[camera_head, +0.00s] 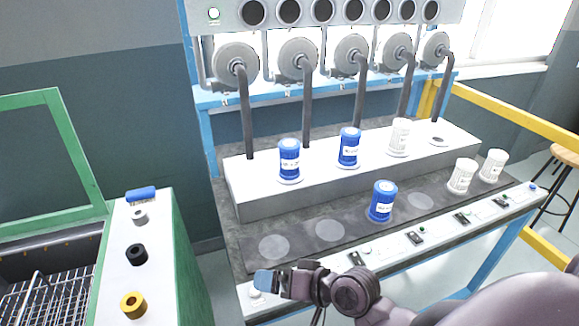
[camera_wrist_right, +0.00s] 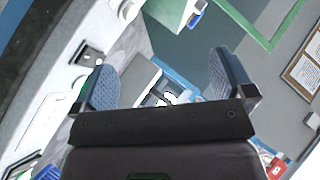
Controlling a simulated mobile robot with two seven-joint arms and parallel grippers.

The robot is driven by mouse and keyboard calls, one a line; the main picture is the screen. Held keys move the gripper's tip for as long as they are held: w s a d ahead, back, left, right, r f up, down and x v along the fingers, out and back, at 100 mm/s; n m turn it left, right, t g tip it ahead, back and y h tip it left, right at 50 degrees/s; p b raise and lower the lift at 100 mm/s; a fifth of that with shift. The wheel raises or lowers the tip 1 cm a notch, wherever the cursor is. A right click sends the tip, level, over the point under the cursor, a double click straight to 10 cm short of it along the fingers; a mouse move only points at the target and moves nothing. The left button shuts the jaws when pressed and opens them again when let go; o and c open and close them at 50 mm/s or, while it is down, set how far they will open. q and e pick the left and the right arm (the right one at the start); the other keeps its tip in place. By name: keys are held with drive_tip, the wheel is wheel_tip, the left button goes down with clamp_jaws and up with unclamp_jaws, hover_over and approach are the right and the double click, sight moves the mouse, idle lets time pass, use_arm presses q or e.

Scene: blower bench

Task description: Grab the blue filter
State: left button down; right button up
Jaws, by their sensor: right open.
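Three blue filters with white labels stand upright at the bench. One blue filter (camera_head: 383,202) is on the dark front strip. Two more, a left one (camera_head: 289,160) and a right one (camera_head: 350,148), stand on the raised white ledge. My right gripper (camera_head: 268,281) is low at the bench's front left edge, left of and nearer than the front blue filter, and apart from it. In the right wrist view its two blue-padded fingers (camera_wrist_right: 170,82) are spread with nothing between them. My left gripper is out of view.
White filters stand on the ledge (camera_head: 399,138) and at the strip's right end (camera_head: 461,176). Empty round spots (camera_head: 274,247) mark the strip's left. A green-framed machine (camera_head: 178,250) stands at left, a yellow rail (camera_head: 520,115) at right.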

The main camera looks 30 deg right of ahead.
drive_tip(key=w+d+r+m+t+y, duration=0.1)
drive_tip(key=w+d+r+m+t, duration=0.1)
drive_tip(key=w+r+m+t, duration=0.55)
drive_tip(key=w+d+r+m+t+h, duration=0.25)
drive_tip(key=w+d+m+h, duration=0.75)
drive_tip(key=m, duration=0.8)
drive_tip(key=m+g+h, duration=0.5)
drive_tip(key=m+h, duration=0.1)
drive_tip(key=m, duration=0.6)
approach(290, 161)
drive_tip(key=x, duration=0.3)
drive_tip(key=shift+n, duration=0.25)
drive_tip(key=x, duration=0.3)
drive_tip(key=b+x, duration=0.1)
drive_tip(key=x, duration=0.1)
drive_tip(key=shift+w+d+r, duration=0.1)
drive_tip(key=shift+d+r, duration=0.15)
drive_tip(key=shift+d, duration=0.05)
drive_tip(key=x, duration=0.2)
drive_tip(key=b+x, duration=0.1)
drive_tip(key=x, duration=0.1)
drive_tip(key=shift+w+a+f, duration=0.15)
drive_tip(key=shift+w+f, duration=0.05)
drive_tip(key=shift+f, duration=0.15)
drive_tip(key=shift+w+d, duration=0.2)
drive_tip(key=shift+w, duration=0.05)
drive_tip(key=shift+w+r, duration=0.1)
drive_tip(key=shift+r, duration=0.05)
drive_tip(key=c, duration=1.1)
